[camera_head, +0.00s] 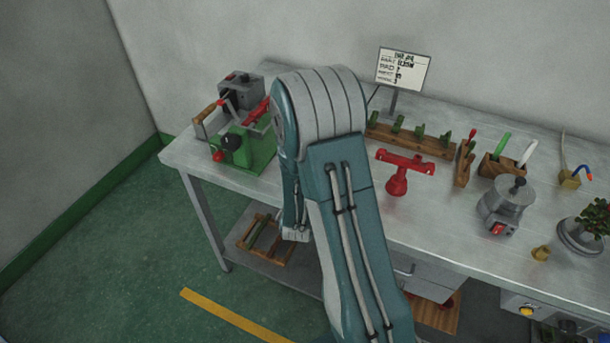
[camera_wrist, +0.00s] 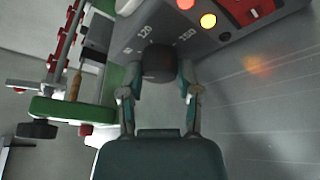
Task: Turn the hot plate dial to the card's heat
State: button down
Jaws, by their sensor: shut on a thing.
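A dark round dial (camera_wrist: 160,60) sits on a grey housing (camera_wrist: 205,58) in the wrist view. My gripper (camera_wrist: 160,78) has one finger on each side of the dial and is shut on it. The marks 120 and 150 show on the housing beyond the dial, with a partly hidden mark at left. The dial's pointer cannot be made out. In the head view my arm hides the gripper and the dial. A white card (camera_head: 403,69) stands on a post at the back of the bench; its small print is too blurred to read surely.
A yellow lamp (camera_wrist: 208,20) and a red switch (camera_wrist: 245,10) are on the housing. A green-based machine (camera_head: 245,148) is left of my arm.

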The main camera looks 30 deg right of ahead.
jog(key=shift+c, duration=1.5)
grip_release()
notch_tip(320, 180, up, 10)
jog(key=shift+w+f, duration=0.1)
